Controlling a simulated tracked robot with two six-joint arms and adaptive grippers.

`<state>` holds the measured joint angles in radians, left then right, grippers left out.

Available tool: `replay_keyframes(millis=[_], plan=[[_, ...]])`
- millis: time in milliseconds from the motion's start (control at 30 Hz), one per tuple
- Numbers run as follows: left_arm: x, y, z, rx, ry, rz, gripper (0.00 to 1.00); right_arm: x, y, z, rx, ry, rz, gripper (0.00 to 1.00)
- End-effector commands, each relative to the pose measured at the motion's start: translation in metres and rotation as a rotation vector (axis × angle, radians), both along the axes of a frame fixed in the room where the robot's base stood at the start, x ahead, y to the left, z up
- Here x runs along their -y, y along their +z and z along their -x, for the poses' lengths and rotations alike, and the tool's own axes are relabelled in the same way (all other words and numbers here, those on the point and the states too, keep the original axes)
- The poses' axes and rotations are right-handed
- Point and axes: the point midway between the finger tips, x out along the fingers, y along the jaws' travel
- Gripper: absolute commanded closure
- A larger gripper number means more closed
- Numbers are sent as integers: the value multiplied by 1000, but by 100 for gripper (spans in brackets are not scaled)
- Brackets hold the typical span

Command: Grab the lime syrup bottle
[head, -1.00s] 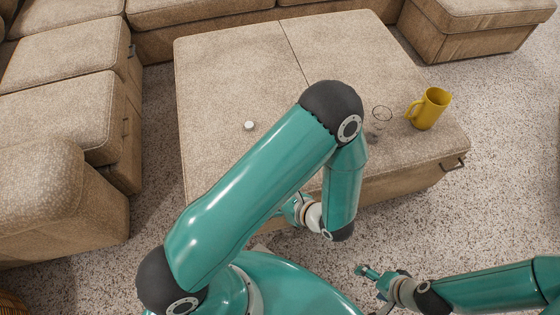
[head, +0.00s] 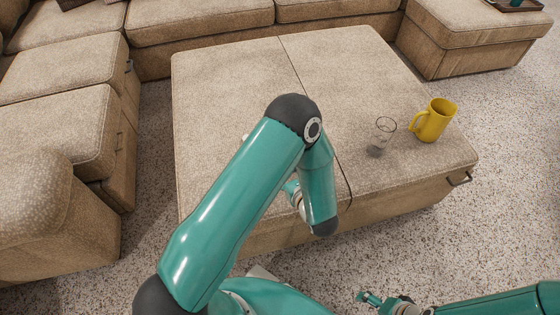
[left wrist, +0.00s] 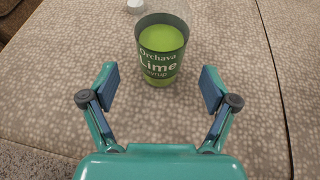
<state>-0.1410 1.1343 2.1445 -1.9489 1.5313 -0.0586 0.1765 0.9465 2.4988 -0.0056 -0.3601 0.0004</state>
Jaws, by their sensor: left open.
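The lime syrup bottle (left wrist: 160,50) shows in the left wrist view as a clear bottle with bright green syrup and a dark green "Lime syrup" label. It stands on the beige ottoman (head: 225,85), its top cut off by the picture edge. My left gripper (left wrist: 159,78) is open, its fingers spread left and right of the bottle's lower part, with gaps on both sides. In the head view my left arm hides the bottle and the left fingers. My right gripper (head: 369,298) is low in the head view, away from the ottoman; its jaw state is unclear.
A small white object (left wrist: 135,6) lies beyond the bottle, to its left. A clear glass (head: 384,131) and a yellow mug (head: 434,121) stand at the ottoman's right. Sofa sections (head: 200,40) line the back and left. A tray (head: 518,5) sits at top right.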

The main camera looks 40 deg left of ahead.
Motion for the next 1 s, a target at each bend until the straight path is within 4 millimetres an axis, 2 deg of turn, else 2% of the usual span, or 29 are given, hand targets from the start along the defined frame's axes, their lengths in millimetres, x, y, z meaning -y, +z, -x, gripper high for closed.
replay_keyframes(millis=[133,433,733,767,1000], plan=[[-8,-2,-5,1,4,0,14,0,-3,0,0,0,0,15],[-41,-12,-25,0,4,1,14,0,-12,0,0,0,0,15],[-44,-12,-28,0,0,0,14,0,-12,0,0,0,0,15],[-44,-12,-28,0,0,0,17,0,-12,0,0,0,0,15],[-44,-13,-28,-1,0,0,57,0,-12,0,0,0,0,15]])
